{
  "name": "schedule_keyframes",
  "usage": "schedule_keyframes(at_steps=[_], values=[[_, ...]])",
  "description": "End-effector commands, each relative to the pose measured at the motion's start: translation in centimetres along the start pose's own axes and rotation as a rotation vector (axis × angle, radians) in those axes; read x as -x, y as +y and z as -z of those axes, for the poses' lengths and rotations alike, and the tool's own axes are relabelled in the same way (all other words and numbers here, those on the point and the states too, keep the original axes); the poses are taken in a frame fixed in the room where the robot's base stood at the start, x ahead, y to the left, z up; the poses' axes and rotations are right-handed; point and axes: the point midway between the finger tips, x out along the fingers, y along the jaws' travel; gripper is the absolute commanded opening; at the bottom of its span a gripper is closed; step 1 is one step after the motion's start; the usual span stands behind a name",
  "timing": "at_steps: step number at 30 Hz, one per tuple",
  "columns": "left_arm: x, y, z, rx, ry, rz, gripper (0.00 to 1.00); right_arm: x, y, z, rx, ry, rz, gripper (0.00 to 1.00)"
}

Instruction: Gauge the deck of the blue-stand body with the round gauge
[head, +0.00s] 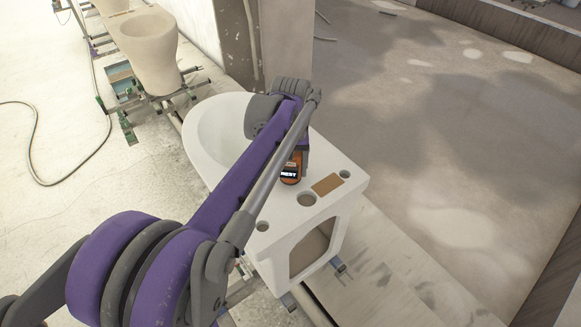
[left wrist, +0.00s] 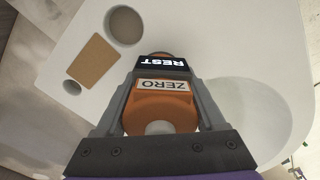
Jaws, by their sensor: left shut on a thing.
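The white toilet-shaped body (head: 222,128) stands in the middle of the head view. Its flat deck (head: 330,203) has a large round hole (head: 307,199), two smaller holes and a tan rectangular patch (head: 327,184). The deck also shows in the left wrist view (left wrist: 85,35). My left gripper (left wrist: 160,78) is shut on the orange round gauge (left wrist: 160,112), which carries a ZERO label and a dark display reading REST. In the head view the gauge (head: 291,172) is over the deck, beside the large hole. I cannot tell whether it touches. My right gripper is not in view.
A beige body (head: 148,50) stands farther back on a frame with a blue tray (head: 123,87). A wall post (head: 238,45) rises behind. A hose (head: 35,150) lies on the left floor.

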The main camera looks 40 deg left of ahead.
Motion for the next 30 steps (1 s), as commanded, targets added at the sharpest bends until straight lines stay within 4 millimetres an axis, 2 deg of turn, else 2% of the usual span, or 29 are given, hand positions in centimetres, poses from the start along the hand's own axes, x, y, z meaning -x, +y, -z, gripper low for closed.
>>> schedule_keyframes(at_steps=[30], values=[[-1.1, 0.0, 0.0, 0.000, 0.000, 0.000, 0.23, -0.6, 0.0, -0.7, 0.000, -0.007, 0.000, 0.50]])
